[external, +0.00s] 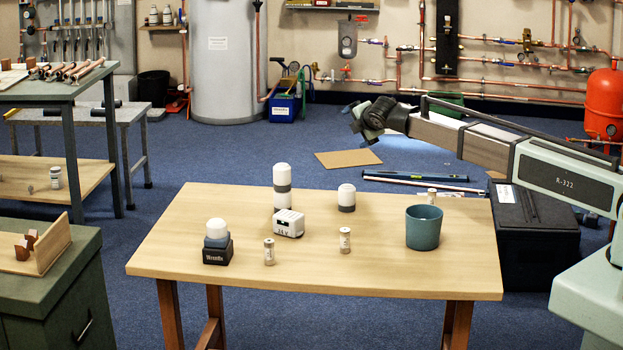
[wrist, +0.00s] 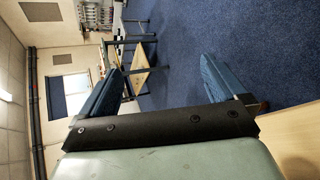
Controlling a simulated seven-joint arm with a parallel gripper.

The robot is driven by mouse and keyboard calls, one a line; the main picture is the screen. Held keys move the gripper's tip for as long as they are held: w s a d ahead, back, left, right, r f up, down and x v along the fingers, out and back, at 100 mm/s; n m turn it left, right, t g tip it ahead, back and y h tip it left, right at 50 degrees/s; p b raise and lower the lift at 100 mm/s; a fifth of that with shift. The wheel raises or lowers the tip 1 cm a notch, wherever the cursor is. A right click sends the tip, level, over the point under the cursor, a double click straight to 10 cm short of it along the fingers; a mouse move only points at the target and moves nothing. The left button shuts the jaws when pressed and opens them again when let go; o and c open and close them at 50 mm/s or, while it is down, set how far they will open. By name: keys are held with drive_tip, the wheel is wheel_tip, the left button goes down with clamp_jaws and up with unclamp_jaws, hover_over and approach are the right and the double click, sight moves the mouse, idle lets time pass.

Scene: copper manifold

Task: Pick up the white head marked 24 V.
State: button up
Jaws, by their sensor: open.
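A small white block-like head (external: 289,223) with dark slots stands near the middle of the wooden table. Dark lettering on its lower front looks like "24 V", but it is too small to be sure. It is right in front of a taller white and grey cylinder piece (external: 282,177). My gripper (external: 362,115) is raised above and behind the table's far edge, well away from the head. The wrist view shows its two blue fingers (wrist: 160,68) spread wide with nothing between them. The head does not show in the wrist view.
On the table (external: 390,282) stand a white-domed piece on a black base (external: 217,252), a short white and grey cylinder (external: 346,196), small capped cylinders (external: 269,252) (external: 345,240) (external: 431,196) and a teal cup (external: 423,228). The front of the table is clear.

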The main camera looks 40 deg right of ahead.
drive_tip(key=a+r+n+t+y, duration=0.2)
drive_tip(key=a+r+n, duration=0.3)
drive_tip(key=a+r, duration=0.75)
drive_tip(key=a+r+n+t+y, duration=0.3)
drive_tip(key=a+r, duration=0.5)
drive_tip(key=a, duration=0.9)
drive_tip(key=m+g+h, duration=0.1)
drive_tip(key=m+g, duration=0.3)
drive_tip(key=g, duration=1.3)
hover_over(289, 214)
drive_tip(key=f, duration=2.6)
drive_tip(key=shift+s+d+f, duration=0.1)
drive_tip(key=shift+s+d, duration=0.1)
drive_tip(key=shift+s, duration=0.1)
drive_tip(key=shift+w+a+f, duration=0.15)
drive_tip(key=shift+f, duration=1.3)
drive_tip(key=shift+w+a+f, duration=0.1)
drive_tip(key=shift+a+f, duration=0.05)
drive_tip(key=shift+f, duration=1.3)
